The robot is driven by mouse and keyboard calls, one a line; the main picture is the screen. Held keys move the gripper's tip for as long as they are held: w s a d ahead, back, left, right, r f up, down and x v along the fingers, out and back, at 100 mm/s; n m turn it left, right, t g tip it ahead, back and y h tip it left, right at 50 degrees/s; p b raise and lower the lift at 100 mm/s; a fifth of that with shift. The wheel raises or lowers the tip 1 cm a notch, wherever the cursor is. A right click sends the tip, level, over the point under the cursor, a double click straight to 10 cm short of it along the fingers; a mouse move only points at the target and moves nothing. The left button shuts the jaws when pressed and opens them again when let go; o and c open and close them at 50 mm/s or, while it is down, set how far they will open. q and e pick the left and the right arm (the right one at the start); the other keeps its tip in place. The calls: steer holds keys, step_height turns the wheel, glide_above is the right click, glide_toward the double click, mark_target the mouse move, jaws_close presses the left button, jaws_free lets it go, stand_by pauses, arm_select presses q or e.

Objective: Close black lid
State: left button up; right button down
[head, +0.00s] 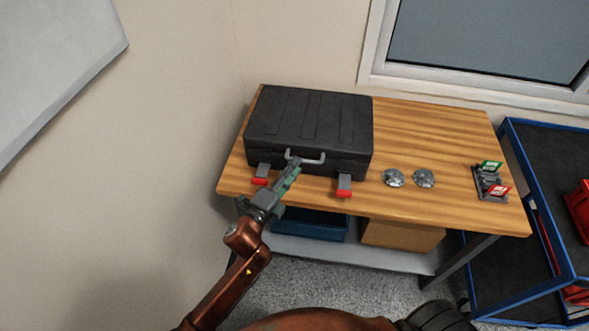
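A black case (290,150) with a ribbed black lid (310,117) sits on the wooden table (440,135) at its left end. The lid lies down flat over the case body. A grey handle (312,158) is at the front, and two latches with red tips, the left latch (261,179) and the right latch (344,190), stick out forward. My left gripper (293,168) is at the front of the case, by the left end of the handle. Whether it touches the handle, and how far its fingers are apart, I cannot tell. My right gripper is not in view.
Two silver round metal parts (394,178) lie right of the case. A small rack with green and red tags (491,183) stands at the table's right end. A blue bin (310,224) and a cardboard box (402,236) are on the lower shelf. A blue-framed cart (557,150) stands at right.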

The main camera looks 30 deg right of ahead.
arm_select(q)
steer(key=shift+a+r, duration=0.1)
steer(key=v, duration=1.1)
steer(key=shift+s+a, duration=0.15)
steer(key=shift+a, duration=0.2)
